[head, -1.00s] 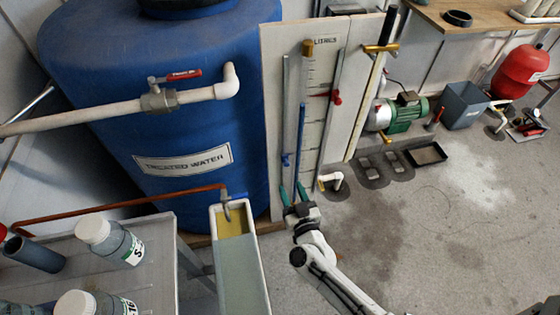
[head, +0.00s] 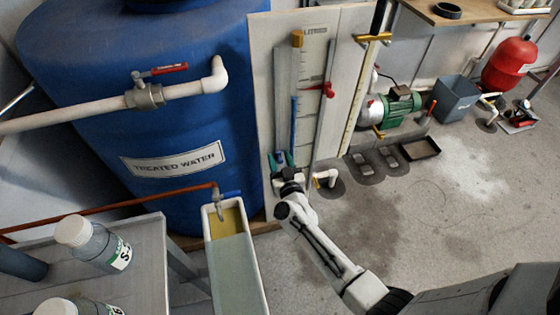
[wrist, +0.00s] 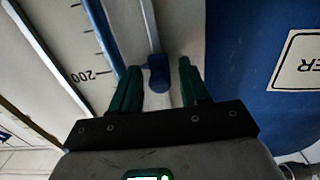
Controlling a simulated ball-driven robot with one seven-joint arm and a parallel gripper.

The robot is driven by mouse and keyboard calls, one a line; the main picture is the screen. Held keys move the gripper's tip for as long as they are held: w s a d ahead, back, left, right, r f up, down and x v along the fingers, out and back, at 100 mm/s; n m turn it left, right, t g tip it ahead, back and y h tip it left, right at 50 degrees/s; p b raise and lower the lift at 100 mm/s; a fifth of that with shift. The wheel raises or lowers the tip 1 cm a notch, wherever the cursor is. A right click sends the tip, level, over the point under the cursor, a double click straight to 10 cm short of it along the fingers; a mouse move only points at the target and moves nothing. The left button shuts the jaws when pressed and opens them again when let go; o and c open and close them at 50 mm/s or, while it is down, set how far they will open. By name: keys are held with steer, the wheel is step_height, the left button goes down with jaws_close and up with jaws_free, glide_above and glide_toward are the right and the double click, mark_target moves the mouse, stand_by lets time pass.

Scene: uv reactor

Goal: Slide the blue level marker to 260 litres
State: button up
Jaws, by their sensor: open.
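The blue level marker (wrist: 158,74) sits on a thin pale rod at the left edge of the scale board (head: 262,60). In the wrist view it lies between the tips of my gripper's two green fingers (wrist: 158,68), with visible gaps on both sides. My gripper (head: 281,158) is open at the board's lower left in the head view, where its fingers hide the marker. The scale beside the marker shows tick marks and the number 200 (wrist: 92,76). A blue level column (head: 293,125) runs along the scale.
A red marker (head: 328,89) sits on the rod right of the scale. The big blue tank (head: 130,100) stands close on the left. A trough (head: 235,280) stands in front.

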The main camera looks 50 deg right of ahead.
steer(key=shift+c, duration=0.2)
jaws_close()
stand_by(0.5)
